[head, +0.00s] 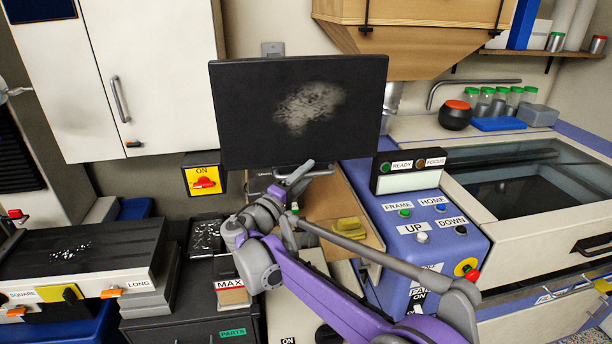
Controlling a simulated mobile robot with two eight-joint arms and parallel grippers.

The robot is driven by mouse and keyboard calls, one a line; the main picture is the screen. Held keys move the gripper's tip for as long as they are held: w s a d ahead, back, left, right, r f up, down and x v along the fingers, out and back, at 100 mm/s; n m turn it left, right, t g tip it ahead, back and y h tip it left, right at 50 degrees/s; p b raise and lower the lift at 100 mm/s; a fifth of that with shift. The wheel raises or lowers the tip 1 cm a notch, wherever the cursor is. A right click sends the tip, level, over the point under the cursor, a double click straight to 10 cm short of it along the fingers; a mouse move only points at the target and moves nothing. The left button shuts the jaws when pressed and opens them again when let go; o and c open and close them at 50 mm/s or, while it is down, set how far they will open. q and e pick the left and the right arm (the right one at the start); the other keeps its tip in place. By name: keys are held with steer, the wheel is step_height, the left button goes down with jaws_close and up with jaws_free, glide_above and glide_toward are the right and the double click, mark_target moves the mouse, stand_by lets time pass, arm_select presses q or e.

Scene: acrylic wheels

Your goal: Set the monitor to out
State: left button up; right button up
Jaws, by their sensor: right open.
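The monitor (297,112) is a wide black flat screen in the upper middle of the head view, with a pale grey smudge on its dark face. It stands in front of the wall, roughly facing me, its top edge slightly tilted. My right gripper (308,172) is at the monitor's lower edge, a little right of its middle. Its fingers are open around or just in front of the lower edge; I cannot tell whether they touch it. The monitor's mount is hidden behind the screen and my arm. My left gripper is not in view.
A blue control panel (422,232) with buttons stands right of my arm, beside a glass-lidded machine (540,190). A yellow switch box (204,181) with a red knob is on the wall below left. A white cabinet (150,70) hangs left.

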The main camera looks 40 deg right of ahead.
steer(key=v, duration=1)
steer(key=shift+a+b, duration=0.35)
steer(key=shift+b, duration=0.05)
steer(key=shift+s+f, duration=0.1)
